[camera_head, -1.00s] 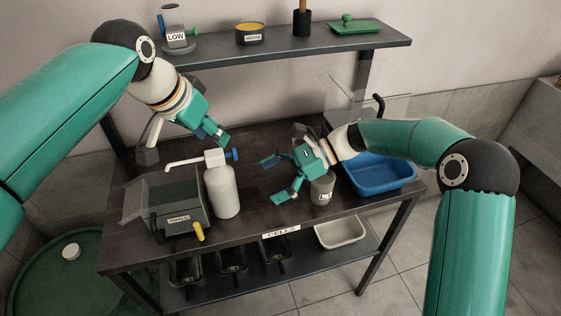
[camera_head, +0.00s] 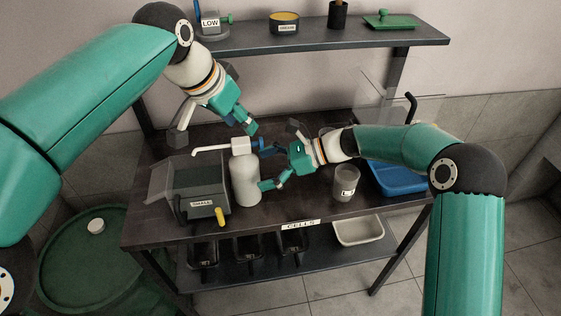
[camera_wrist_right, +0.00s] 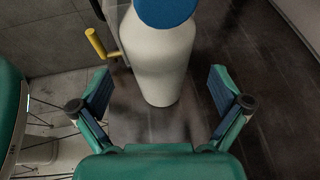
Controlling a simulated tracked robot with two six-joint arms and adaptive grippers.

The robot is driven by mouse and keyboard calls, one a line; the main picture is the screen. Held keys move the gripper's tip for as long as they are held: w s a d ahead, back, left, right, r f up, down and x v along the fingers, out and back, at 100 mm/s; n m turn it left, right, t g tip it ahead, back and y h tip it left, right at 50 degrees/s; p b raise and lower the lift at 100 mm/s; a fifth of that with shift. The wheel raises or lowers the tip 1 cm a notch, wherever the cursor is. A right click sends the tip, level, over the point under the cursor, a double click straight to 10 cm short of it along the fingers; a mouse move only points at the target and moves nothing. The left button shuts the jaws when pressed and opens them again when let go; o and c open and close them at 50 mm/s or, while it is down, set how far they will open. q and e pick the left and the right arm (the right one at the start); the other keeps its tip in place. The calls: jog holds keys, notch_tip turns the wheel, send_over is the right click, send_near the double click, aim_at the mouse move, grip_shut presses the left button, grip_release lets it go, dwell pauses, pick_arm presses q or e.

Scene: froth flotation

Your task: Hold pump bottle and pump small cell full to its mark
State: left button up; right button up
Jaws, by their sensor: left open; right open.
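The white pump bottle (camera_head: 245,178) stands upright on the dark bench, its spout pointing left over the small cell (camera_head: 200,193), a grey box with a "SMALL" label and a yellow handle (camera_head: 220,216). The liquid level and mark in the cell cannot be made out. My right gripper (camera_head: 260,165) is open, its fingers reaching toward the bottle from the right. In the right wrist view the bottle (camera_wrist_right: 158,62) stands ahead between the open fingers, with gaps on both sides.
A grey cup (camera_head: 346,183) and a blue tub (camera_head: 398,180) stand on the bench to the right. Below are several black cells (camera_head: 248,248) and a white tray (camera_head: 358,231). A shelf (camera_head: 330,40) runs behind. A green drum (camera_head: 95,262) stands at left.

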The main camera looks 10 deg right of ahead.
aim_at(245, 174)
jog(key=shift+x, duration=2.55)
jog(key=c, duration=1.7)
jog(key=shift+o, duration=0.2)
